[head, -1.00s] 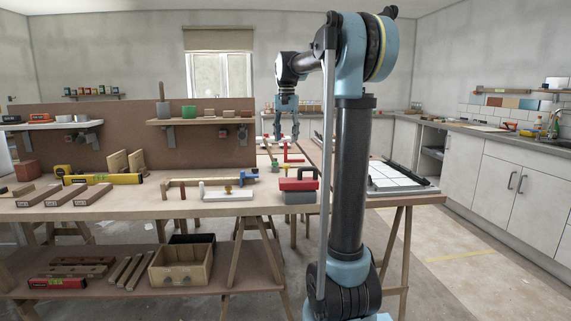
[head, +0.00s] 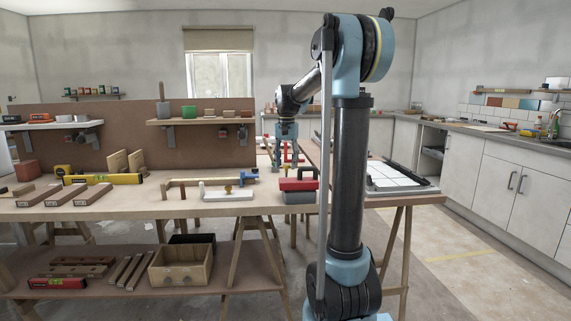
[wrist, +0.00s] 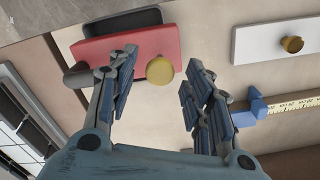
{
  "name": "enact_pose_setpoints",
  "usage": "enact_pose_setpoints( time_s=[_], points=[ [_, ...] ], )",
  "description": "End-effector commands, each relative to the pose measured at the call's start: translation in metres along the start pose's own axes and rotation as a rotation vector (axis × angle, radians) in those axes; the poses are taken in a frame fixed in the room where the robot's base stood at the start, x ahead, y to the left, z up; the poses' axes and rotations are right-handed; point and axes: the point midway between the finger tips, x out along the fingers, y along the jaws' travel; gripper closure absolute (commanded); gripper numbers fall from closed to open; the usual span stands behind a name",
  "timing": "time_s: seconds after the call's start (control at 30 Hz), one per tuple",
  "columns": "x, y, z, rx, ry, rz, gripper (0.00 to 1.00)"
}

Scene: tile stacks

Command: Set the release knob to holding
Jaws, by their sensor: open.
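I cannot read which setting the knob is at. The red body also shows on the bench in the head view (head: 299,185). My gripper (wrist: 158,95) is open, its two fingers on either side of the knob in the picture and apart from it. In the head view my gripper (head: 285,160) hangs above and behind the red body.
White tiles (head: 390,174) lie at the right end. Wooden pieces and a yellow level (head: 103,179) lie on the left.

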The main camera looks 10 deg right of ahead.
Motion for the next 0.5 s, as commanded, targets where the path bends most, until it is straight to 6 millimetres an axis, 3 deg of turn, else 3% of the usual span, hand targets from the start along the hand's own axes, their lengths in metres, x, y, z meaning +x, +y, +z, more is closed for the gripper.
enact_pose_setpoints(
  time_s=[0.07, 0.27, 0.5],
  points=[
    [-0.0001, 0.0000, 0.0000, 0.000, 0.000, 0.000, 0.54],
    [-0.0002, 0.0000, 0.0000, 0.000, 0.000, 0.000, 0.99],
    [0.0043, -0.0002, -0.0002, 0.000, 0.000, 0.000, 1.00]
  ],
)
